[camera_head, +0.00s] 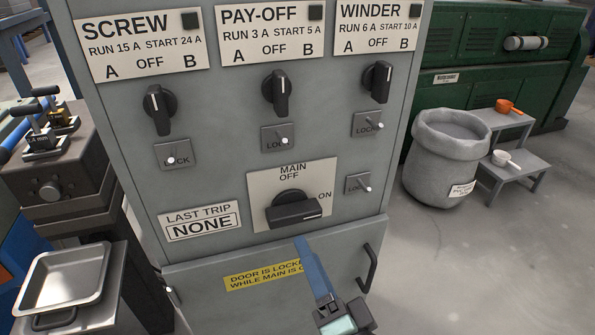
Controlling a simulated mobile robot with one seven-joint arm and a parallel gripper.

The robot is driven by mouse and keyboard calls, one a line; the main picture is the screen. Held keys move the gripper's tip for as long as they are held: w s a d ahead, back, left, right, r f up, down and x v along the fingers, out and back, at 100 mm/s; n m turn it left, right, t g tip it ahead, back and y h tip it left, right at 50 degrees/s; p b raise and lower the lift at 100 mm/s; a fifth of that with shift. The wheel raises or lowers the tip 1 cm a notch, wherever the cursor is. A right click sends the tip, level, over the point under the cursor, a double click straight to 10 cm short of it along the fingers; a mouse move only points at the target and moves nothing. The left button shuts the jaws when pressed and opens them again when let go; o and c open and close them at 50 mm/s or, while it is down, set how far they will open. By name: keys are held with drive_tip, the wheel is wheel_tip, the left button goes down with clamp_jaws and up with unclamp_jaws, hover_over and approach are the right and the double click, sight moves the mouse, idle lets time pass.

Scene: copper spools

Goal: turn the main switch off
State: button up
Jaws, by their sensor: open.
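The main switch (295,210) is a black rotary knob on a pale plate low on the grey cabinet front. "MAIN OFF" is printed above it and "ON" to its right. Its handle lies nearly level, with the white mark at the right end, toward ON. My gripper (330,300) shows at the bottom edge, below the switch and in front of the cabinet door. It is open, and a long blue part of it reaches up to just below the knob. It appears apart from the knob. The lower part of the gripper is cut off by the frame.
The SCREW (159,110), PAY-OFF (275,92) and WINDER (377,82) knobs sit above, with small lock toggles below. A door handle (368,268) juts out at lower right. A metal tray (62,277) stands left; a grey sack (443,165) and step stand (518,165) stand right.

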sight(297, 220)
drive_tip(key=w+m+p, duration=0.1)
drive_tip(key=w+p, duration=0.1)
drive_tip(key=w+a+m+p, duration=0.1)
drive_tip(key=w+m+p, duration=0.1)
drive_tip(key=w+p, duration=0.1)
drive_tip(key=w+a+m+p, duration=0.1)
drive_tip(key=w+m+p, duration=0.1)
drive_tip(key=w+p, duration=0.1)
drive_tip(key=shift+a+r+h, duration=0.15)
drive_tip(key=shift+r+h, duration=0.25)
idle(0.3)
drive_tip(key=shift+s, duration=0.1)
drive_tip(key=shift+c, duration=0.3)
clamp_jaws()
